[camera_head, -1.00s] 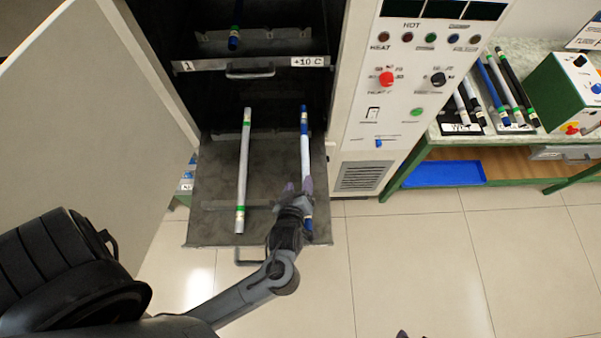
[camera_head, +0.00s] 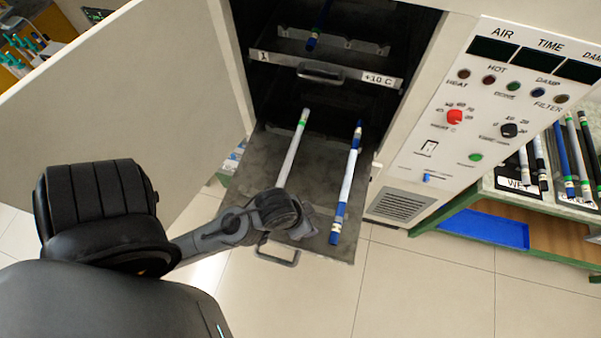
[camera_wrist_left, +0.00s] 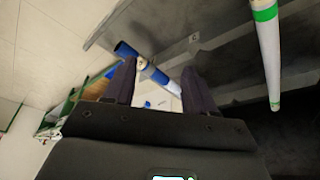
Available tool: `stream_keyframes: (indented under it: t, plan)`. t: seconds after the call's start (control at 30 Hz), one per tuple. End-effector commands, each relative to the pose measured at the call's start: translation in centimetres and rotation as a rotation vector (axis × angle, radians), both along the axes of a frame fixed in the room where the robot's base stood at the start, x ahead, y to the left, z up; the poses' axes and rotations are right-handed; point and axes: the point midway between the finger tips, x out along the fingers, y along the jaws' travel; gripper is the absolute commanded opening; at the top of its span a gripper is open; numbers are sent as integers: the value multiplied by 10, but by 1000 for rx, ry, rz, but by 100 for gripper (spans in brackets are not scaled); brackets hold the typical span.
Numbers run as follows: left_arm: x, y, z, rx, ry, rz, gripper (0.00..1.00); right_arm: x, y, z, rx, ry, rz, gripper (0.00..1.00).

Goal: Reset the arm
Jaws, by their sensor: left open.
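My left arm comes in from the left in the head view. Its gripper (camera_head: 303,228) is over the front of the pulled-out oven drawer (camera_head: 325,205), to the left of the blue-banded rod; its fingers are hard to make out there. In the left wrist view the gripper (camera_wrist_left: 158,80) is open with nothing clamped in it. The blue-banded rod (camera_head: 347,183) lies on the drawer's right side and shows beyond the gap between the fingers in the left wrist view (camera_wrist_left: 150,70). A green-banded rod (camera_head: 293,150) lies to the left, its near end hidden by my arm. My right gripper is out of view.
The open oven door (camera_head: 140,90) stands on the left. An upper drawer marked 1 (camera_head: 325,72) holds a blue-ended rod (camera_head: 318,30). The control panel (camera_head: 470,110) is on the right, beside a bench with more rods (camera_head: 560,160) and a blue tray (camera_head: 485,228).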

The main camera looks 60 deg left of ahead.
Motion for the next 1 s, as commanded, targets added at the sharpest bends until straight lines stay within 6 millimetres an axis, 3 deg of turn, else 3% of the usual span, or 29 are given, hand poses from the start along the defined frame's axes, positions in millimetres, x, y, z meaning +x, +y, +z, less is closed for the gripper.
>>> stream_keyframes:
  t: [0.13,0.57,0.77,1.0]
  plan:
    - [-12,6,4,45,45,-57,56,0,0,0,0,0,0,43]
    - [-12,6,11,46,48,-59,56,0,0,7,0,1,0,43]
    - [-12,6,44,46,48,-58,56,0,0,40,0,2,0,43]
    - [-12,6,115,46,48,-58,56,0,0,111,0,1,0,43]
